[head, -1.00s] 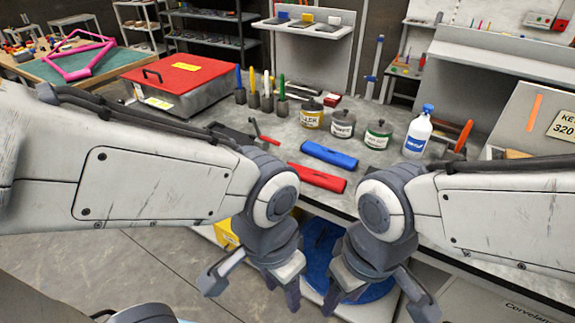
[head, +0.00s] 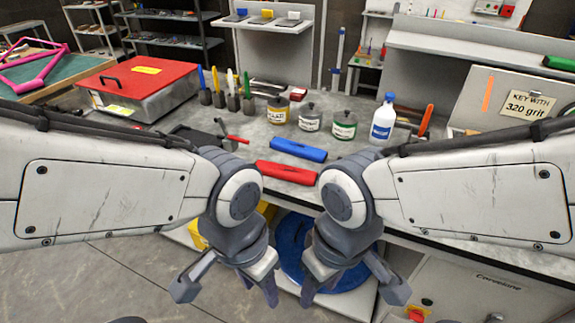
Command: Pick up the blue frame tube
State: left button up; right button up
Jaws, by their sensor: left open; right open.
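The blue frame tube (head: 298,150) lies on the grey workbench, just behind the red tube (head: 286,172) and roughly parallel to it. Both are short, thick tubes. My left gripper (head: 228,290) is open and empty, hanging down in front of the bench. My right gripper (head: 350,292) is open and empty beside it to the right, also in front of the bench. Both grippers are nearer to me than the tubes and touch neither of them.
A red-topped box (head: 140,85) stands at the back left. A blue round object (head: 295,240) is below the bench edge.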

aim_at(297, 149)
jog(key=k, duration=0.3)
jog(key=u, duration=1)
jog(key=i, duration=1.6)
jog(key=z, duration=0.7)
